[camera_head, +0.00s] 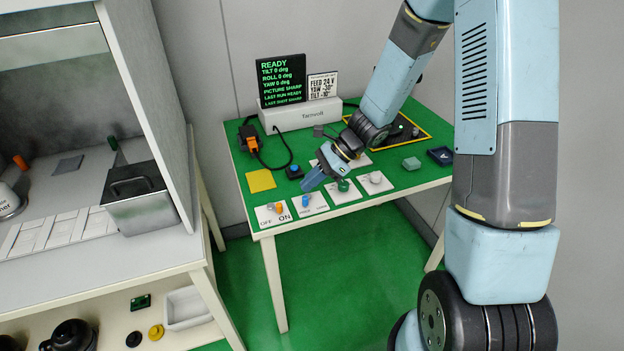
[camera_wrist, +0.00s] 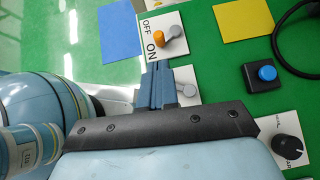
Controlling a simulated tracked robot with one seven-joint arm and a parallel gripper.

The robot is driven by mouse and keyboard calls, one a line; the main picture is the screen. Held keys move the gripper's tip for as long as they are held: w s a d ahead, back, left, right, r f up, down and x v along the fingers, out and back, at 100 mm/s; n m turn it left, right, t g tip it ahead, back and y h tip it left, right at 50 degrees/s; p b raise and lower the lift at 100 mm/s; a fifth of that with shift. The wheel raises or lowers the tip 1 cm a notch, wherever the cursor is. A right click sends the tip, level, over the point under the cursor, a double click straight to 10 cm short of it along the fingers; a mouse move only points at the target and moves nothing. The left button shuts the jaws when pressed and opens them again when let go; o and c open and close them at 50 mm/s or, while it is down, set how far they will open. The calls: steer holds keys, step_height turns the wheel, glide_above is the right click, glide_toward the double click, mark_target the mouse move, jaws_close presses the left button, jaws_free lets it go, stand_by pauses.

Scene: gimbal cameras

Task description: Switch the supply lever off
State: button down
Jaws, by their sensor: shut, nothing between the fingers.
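The supply lever (camera_head: 279,208) has an orange knob and stands on a white plate marked OFF and ON at the front left corner of the green table. Its knob also shows in the wrist view (camera_wrist: 160,31), with a grey round part beside it; in the head view the knob is nearer the ON label. My gripper (camera_head: 311,183) is shut and empty, above the front row of plates and to the right of the lever. In the wrist view its blue fingers (camera_wrist: 155,66) point towards the lever plate, with a visible gap to the knob, and partly cover the neighbouring plate.
The neighbouring plate (camera_head: 309,204) carries a blue-tipped control. More control plates stand to the right. A blue push button (camera_head: 294,172) and a yellow square (camera_head: 260,181) lie behind. A black screen reading READY (camera_head: 281,80) stands at the back. A grey cabinet (camera_head: 165,110) rises left.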

mark_target(274, 205)
steer(key=x, duration=0.6)
steer(key=shift+s+a+f, duration=0.1)
steer(key=shift+a+f, duration=0.1)
steer(key=shift+f, duration=0.05)
